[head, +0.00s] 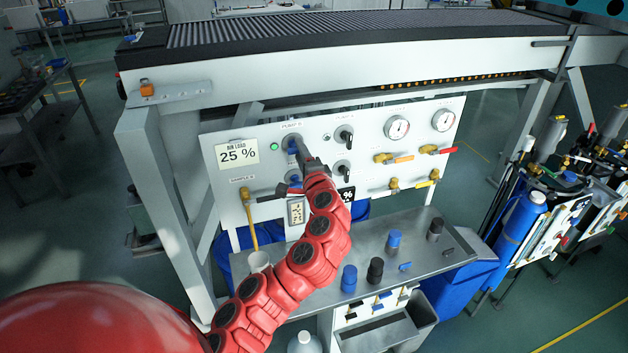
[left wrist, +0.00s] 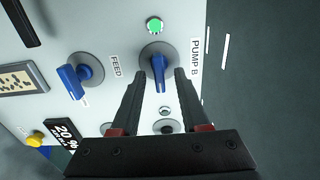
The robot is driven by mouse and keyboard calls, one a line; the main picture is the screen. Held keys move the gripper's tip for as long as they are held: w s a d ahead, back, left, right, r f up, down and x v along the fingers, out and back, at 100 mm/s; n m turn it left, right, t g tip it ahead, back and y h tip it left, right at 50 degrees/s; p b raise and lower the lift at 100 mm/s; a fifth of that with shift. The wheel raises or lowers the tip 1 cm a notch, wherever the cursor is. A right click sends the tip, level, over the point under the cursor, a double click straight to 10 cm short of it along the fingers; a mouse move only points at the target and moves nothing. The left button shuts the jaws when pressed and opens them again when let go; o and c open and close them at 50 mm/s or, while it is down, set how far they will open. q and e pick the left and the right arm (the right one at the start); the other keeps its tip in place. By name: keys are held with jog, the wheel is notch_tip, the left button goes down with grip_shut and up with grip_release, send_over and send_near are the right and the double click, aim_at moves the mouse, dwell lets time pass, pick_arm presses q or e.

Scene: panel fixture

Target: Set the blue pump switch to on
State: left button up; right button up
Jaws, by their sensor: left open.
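The blue pump switch (left wrist: 159,72) sits on a round grey base beside the label PUMP B in the left wrist view. Its handle points down in that picture, away from a lit green lamp (left wrist: 154,25). In the head view the blue switch (head: 292,145) is partly hidden by my gripper. My left gripper (left wrist: 160,80) is open, with one finger on each side of the switch handle. Gaps show between handle and fingers; I cannot tell the depth. The left gripper (head: 303,150) also shows at the panel in the head view. My right gripper is not seen.
Another blue switch (left wrist: 75,80) with the label FEED is close by. The white panel (head: 228,187) also carries black knobs (head: 344,134), gauges (head: 397,127) and coloured valves (head: 393,158). A metal shelf (head: 330,262) with blue and black caps lies below.

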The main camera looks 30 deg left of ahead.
pick_arm(q)
jog(key=b+v, duration=0.6)
jog(key=v, duration=0.9)
jog(key=shift+s+d, duration=0.25)
jog(key=shift+d, duration=0.1)
